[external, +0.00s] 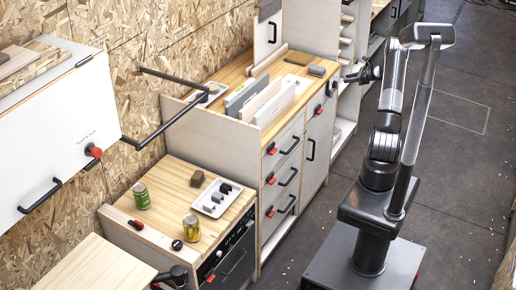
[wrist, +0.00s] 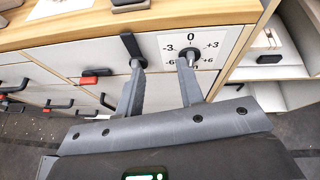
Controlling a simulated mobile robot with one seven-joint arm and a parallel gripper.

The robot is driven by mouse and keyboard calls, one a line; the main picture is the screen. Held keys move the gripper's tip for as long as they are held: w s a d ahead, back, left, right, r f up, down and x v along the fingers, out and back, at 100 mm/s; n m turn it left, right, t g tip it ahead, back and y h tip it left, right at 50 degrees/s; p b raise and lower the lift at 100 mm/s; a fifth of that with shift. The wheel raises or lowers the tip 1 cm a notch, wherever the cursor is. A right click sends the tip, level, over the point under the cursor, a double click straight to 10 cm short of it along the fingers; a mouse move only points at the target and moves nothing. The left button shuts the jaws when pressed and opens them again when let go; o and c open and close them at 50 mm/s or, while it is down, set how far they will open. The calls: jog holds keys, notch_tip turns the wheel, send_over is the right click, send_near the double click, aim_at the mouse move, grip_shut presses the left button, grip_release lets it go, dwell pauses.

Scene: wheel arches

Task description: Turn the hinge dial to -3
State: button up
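The dial's white number plate (wrist: 212,44) is on the cabinet front in the wrist view, with 0 at the top, -3 and -6 to the left and +3 and +6 to the right. My gripper (wrist: 162,65) is open in front of the cabinet. Its right fingertip overlaps the plate's middle and hides much of the dial, so I cannot read its setting or tell whether they touch. Its left fingertip is left of the plate, by a short black bar (wrist: 129,45). In the external view my gripper (external: 349,78) is near the cabinet's upper far corner.
The wooden countertop (wrist: 190,14) is just above the plate. Drawer fronts with black handles (external: 290,146) are to the left. Open shelves (wrist: 272,58) are to the right in the wrist view. A low cabinet with cans and a tray (external: 235,188) stands nearer. The floor (external: 455,175) beside my base is clear.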

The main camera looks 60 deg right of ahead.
jog(key=m+h, duration=0.1)
jog(key=m, duration=0.1)
send_near(336, 85)
jog(key=x, duration=0.7)
jog(key=shift+w+d+t, duration=0.25)
jog(key=shift+d+t, duration=0.05)
jog(key=shift+t, duration=0.1)
jog(key=shift+r, duration=0.1)
grip_shut()
